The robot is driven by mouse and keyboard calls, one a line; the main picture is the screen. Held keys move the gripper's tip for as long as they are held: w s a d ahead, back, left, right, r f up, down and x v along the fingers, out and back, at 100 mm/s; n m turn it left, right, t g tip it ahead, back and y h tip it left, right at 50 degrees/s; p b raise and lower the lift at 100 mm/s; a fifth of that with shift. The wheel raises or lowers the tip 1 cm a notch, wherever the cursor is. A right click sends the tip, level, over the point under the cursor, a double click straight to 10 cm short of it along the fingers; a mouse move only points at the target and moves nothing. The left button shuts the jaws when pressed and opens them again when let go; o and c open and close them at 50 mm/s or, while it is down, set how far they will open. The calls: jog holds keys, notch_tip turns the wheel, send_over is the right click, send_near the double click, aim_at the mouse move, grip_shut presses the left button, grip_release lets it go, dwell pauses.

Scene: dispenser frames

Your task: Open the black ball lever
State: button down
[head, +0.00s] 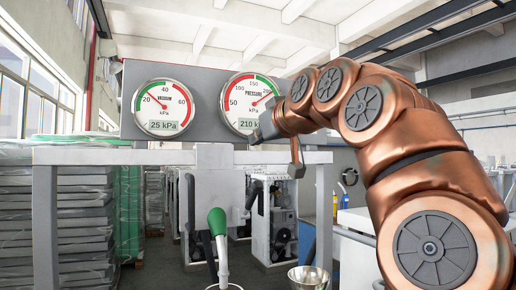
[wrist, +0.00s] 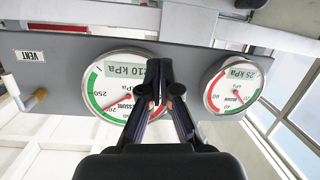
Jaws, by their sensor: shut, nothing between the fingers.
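No black ball lever can be made out with certainty. A dark rounded shape (wrist: 250,4) shows at the top edge of the wrist view, cut off by the frame. In the head view my gripper (head: 260,132) is at the lower right of that gauge, partly hidden by my arm.
The grey panel (head: 205,88) carries a vacuum gauge (head: 163,108) reading 25 kPa; the pressure gauge reads 210. The wrist view, upside down, shows a VENT label (wrist: 30,55) and a tan fitting (wrist: 36,98). A metal bowl (head: 309,277) sits low right of the green handle.

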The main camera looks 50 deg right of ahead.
jog(key=shift+r, duration=0.9)
jog(key=shift+r, duration=0.15)
